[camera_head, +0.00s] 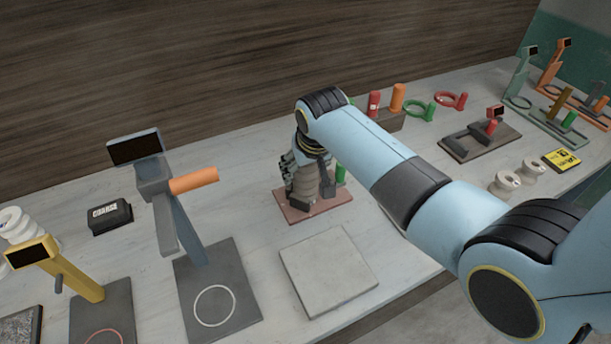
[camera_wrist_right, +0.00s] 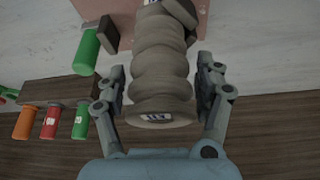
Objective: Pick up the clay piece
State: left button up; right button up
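A ribbed grey-brown piece with a small marked label, apparently the clay piece (camera_wrist_right: 160,75), stands on a reddish board (camera_wrist_right: 88,8). In the head view the clay piece (camera_head: 306,183) is partly hidden by my right gripper (camera_head: 303,170), and the board (camera_head: 287,212) shows below it. In the wrist view the fingers of my right gripper (camera_wrist_right: 162,78) stand on either side of the piece. Narrow gaps show between the fingers and the piece, so the gripper looks open around it. My left gripper is not in view.
A green cylinder (camera_wrist_right: 87,52) stands close beside the piece. A pale square slab (camera_head: 328,270) lies in front. A grey stand with an orange bar (camera_head: 194,181) is to the left. White spools (camera_head: 506,184) and a dark fixture (camera_head: 480,140) are to the right.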

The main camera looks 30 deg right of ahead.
grip_shut()
jog(key=shift+w+r, duration=0.1)
jog(key=shift+r, duration=0.05)
